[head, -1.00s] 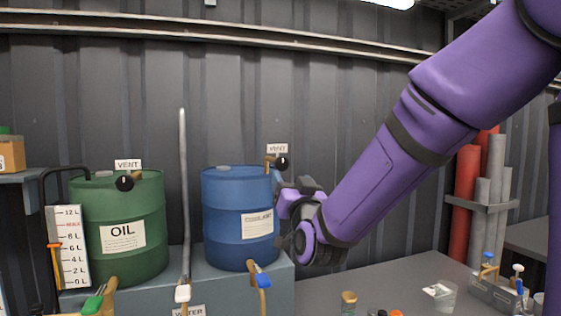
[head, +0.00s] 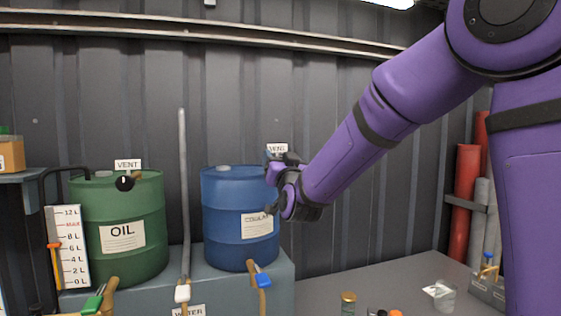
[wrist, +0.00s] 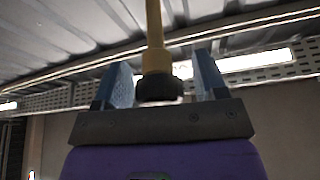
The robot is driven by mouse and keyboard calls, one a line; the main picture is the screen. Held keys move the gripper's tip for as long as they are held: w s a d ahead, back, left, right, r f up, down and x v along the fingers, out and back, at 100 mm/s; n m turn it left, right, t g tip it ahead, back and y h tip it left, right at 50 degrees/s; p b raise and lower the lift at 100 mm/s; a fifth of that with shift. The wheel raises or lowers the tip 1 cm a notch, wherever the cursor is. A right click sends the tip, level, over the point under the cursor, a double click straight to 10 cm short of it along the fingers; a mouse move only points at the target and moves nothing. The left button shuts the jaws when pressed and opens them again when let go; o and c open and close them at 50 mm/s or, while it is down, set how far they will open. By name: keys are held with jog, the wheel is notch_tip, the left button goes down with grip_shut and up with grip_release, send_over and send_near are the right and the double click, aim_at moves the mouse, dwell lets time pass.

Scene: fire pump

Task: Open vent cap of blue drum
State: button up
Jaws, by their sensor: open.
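The blue drum (head: 222,205) stands on a grey bench beside the green oil drum, with a VENT tag (head: 277,148) above its right rim. My gripper (head: 277,163) is at that rim and hides the drum's vent cap in the head view. In the wrist view my gripper (wrist: 163,72) is open, with one blue-grey finger on each side of the black vent cap (wrist: 158,91) and its brass stem (wrist: 154,45). The cap sits between the fingers near the palm. Gaps show on both sides, so the fingers look clear of it.
The green oil drum (head: 140,235) has its own black vent knob (head: 125,183). A grey upright pipe (head: 184,200) stands between the drums. A blue-handled tap (head: 262,279) is below the blue drum. Small items lie on the grey table (head: 380,275) at right.

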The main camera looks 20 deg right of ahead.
jog(key=c, duration=0.9)
jog(key=shift+c, duration=0.2)
jog(key=shift+n+y, duration=0.4)
jog(key=shift+n, duration=0.1)
jog(key=n+g+y, duration=0.2)
jog(key=n, duration=0.7)
jog(key=n+g+y, duration=0.2)
jog(key=n, duration=0.7)
jog(key=a+f+n+g+y, duration=0.1)
jog(key=n+g+y, duration=0.1)
jog(key=n, duration=0.7)
jog(key=shift+f+n+g+y, duration=0.1)
jog(key=shift+n+g+y, duration=0.2)
jog(key=shift+g, duration=0.2)
